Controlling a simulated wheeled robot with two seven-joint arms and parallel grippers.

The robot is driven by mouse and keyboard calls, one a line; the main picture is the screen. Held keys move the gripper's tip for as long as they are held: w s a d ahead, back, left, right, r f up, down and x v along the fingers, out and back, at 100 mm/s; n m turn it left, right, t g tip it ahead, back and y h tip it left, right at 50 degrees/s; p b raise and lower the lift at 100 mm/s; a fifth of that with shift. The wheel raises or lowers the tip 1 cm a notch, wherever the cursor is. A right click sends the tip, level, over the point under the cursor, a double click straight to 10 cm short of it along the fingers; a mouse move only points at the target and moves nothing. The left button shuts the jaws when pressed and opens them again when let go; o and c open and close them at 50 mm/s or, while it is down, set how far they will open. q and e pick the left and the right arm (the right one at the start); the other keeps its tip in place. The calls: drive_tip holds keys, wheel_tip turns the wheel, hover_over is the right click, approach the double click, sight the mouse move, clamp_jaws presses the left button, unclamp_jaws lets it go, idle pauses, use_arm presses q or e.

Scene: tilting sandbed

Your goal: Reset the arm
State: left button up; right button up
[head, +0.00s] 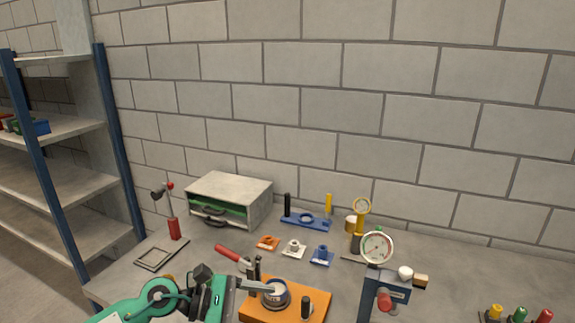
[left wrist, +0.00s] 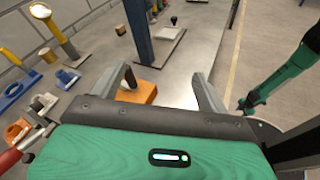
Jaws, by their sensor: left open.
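My left gripper (head: 266,278) comes in from the lower left in the head view, over the left part of an orange base plate (head: 318,298). In the left wrist view my left gripper (left wrist: 166,82) has its two fingers well apart, with nothing held between them. A grey round cup-like part (head: 275,297) sits on the orange plate, partly behind a finger. A green arm of mine shows at the right of the left wrist view; its end (left wrist: 246,104) is too small to read.
A press-like stand with a dial gauge (head: 378,245) stands right of the orange plate. Small orange (head: 267,243), white (head: 293,249) and blue (head: 322,256) parts lie behind it. A drawer box (head: 230,190) stands by the wall, and a shelf (head: 60,170) at the left.

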use_arm(q)
wheel_tip(320, 180, up, 6)
drive_tip(key=d+r+n+t+h, duration=0.15)
drive_tip(key=n+t+h, duration=0.25)
drive_tip(key=n+t, duration=0.6)
drive_tip(key=w+a+f+n+t+y, duration=0.2)
drive_tip(key=a+n+t+y, duration=0.45)
drive_tip(key=n, duration=1.15)
drive_tip(key=s+a+f+n+y, duration=0.2)
drive_tip(key=a+f+n+y, duration=0.65)
drive_tip(key=n, duration=0.55)
drive_tip(key=s+a+f+n+g+y, duration=0.2)
drive_tip(key=s+f+n+g, duration=0.45)
drive_tip(key=s+f, duration=0.4)
drive_tip(key=s+a+f+n+g+y, duration=0.2)
drive_tip(key=s+f+n+g, duration=0.45)
drive_tip(key=s, duration=0.65)
wheel_tip(320, 180, down, 31)
drive_tip(key=s+g, duration=0.2)
drive_tip(key=g, duration=0.1)
drive_tip(key=s+a+f+m, duration=0.1)
drive_tip(key=s+a+f, duration=0.2)
drive_tip(key=s+f, duration=1.6)
drive_tip(key=shift+a+f+g, duration=0.2)
drive_tip(key=shift+f+g, duration=0.15)
drive_tip(key=shift+f, duration=0.5)
